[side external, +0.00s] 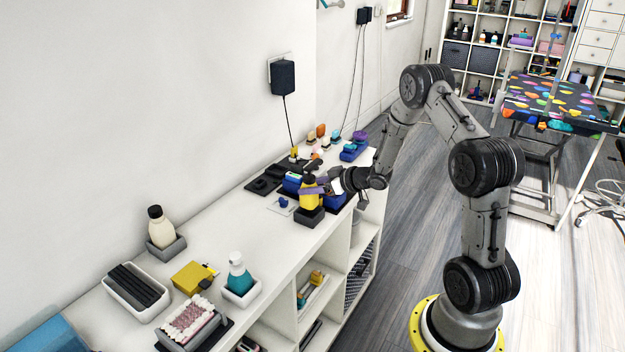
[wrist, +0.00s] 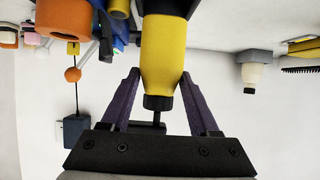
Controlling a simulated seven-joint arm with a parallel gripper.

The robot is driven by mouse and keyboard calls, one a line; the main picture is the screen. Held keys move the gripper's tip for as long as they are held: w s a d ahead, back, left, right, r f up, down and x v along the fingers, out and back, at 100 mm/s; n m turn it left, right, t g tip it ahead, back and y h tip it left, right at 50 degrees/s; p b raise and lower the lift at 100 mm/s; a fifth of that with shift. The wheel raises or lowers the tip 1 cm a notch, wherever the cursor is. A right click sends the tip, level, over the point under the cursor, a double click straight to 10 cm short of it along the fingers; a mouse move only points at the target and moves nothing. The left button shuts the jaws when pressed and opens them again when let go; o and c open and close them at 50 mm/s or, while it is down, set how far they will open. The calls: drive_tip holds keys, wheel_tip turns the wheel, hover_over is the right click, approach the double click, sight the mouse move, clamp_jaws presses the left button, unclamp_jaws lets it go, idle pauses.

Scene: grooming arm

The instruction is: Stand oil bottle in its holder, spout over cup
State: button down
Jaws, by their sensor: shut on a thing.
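A yellow oil bottle (side external: 311,199) with a dark cap stands about upright in the side view, its base at a dark grey block-shaped holder (side external: 309,217). In the wrist view, which looks upside down, the yellow bottle (wrist: 163,50) has its base end in or against the dark holder (wrist: 168,6). My gripper (side external: 313,189) is shut on the bottle, with one purple finger on each side in the wrist view (wrist: 160,76). The spout's direction is hard to tell. A small blue cup-like thing (side external: 283,202) sits on a pale square left of the holder.
Blue and black items (side external: 292,183) crowd close behind the bottle. A cream bottle (side external: 160,227), a teal bottle (side external: 239,275) and a yellow box (side external: 193,277) stand farther left. The counter (side external: 245,225) between is clear. A wall runs along the back.

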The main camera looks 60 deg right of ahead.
sight(316, 201)
drive_tip(key=shift+f, duration=2.45)
drive_tip(key=shift+f, duration=0.3)
drive_tip(key=shift+c, duration=0.2)
unclamp_jaws()
drive_tip(key=shift+s, duration=0.1)
drive_tip(key=v, duration=1.3)
drive_tip(key=shift+s, duration=0.3)
drive_tip(key=shift+r, duration=0.1)
